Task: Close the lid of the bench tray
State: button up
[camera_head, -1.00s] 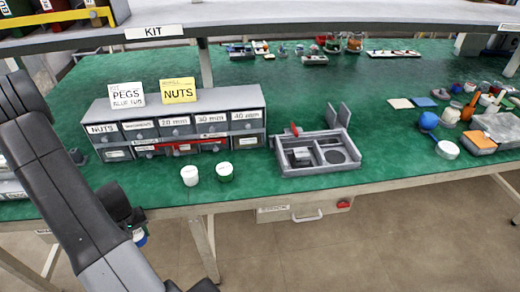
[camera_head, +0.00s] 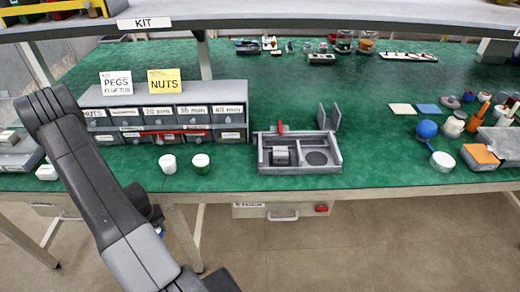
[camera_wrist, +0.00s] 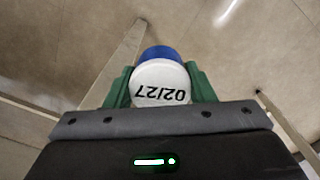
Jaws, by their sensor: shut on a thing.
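The grey bench tray (camera_head: 262,158) sits on the green bench top in the head view, near the front edge. It has several compartments; a small grey block (camera_head: 281,154) lies in one and another has a round recess. Grey upright panels (camera_head: 329,117) stand at its back right, seemingly the raised lid. A small red part sticks up at its back left. My gripper (camera_wrist: 160,88) has green fingers shut on a white-topped container (camera_wrist: 160,80) marked 02/27, with a blue part behind it. In the head view my gripper is mostly hidden behind my arm, below and left of the tray, apart from it.
Blue, white and orange items (camera_head: 427,129) crowd the right. A shelf (camera_head: 300,22) overhangs the bench. Green surface between tray and right-hand items is clear.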

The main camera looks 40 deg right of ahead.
aim_at(316, 159)
jog(key=k+l, duration=0.2)
jog(key=l, duration=0.15)
jog(key=k+l, duration=0.15)
jog(key=l, duration=0.2)
jog(key=k+l, duration=0.35)
jog(key=l, duration=0.3)
jog(key=k+l, duration=0.2)
jog(key=l, duration=0.15)
